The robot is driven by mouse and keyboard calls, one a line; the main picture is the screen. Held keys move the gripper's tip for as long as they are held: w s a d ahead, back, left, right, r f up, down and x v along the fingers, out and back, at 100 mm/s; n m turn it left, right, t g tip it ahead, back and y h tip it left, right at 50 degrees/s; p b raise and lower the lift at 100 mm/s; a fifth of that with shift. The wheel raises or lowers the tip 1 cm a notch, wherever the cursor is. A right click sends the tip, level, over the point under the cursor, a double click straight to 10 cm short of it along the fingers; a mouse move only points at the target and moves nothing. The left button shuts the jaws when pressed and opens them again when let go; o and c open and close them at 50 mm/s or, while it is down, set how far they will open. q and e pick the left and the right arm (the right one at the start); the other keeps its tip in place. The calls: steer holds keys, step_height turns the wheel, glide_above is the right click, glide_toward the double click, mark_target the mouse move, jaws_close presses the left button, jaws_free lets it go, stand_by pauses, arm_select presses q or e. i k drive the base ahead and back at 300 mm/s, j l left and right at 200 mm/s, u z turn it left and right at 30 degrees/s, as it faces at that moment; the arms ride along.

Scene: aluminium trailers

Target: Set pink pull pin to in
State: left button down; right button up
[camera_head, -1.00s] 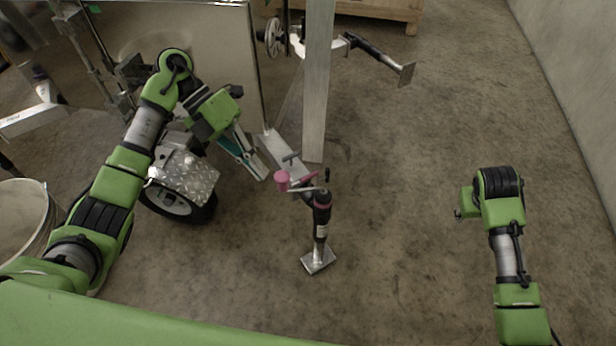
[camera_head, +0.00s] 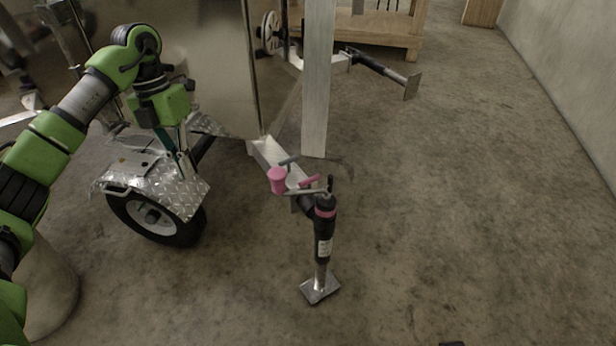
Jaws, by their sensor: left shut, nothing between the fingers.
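A trailer jack (camera_head: 323,240) stands on a square foot plate at the end of the trailer's drawbar. At its top is a crank with a pink knob (camera_head: 277,179). Just right of the knob is a small pink handle (camera_head: 310,182), which looks like the pink pull pin; how deep it sits cannot be told. My right gripper is out of view.
A wheel (camera_head: 152,217) under a checker-plate fender (camera_head: 180,190) stands left of the jack. An upright metal post (camera_head: 317,90) rises behind the jack. A wooden workbench (camera_head: 385,30) is at the back. The concrete floor to the right is clear.

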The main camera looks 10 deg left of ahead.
mark_target(308, 182)
steer(key=i+l, duration=0.2)
steer(key=l, duration=0.2)
steer(key=i+l, duration=0.45)
steer(key=l, duration=0.3)
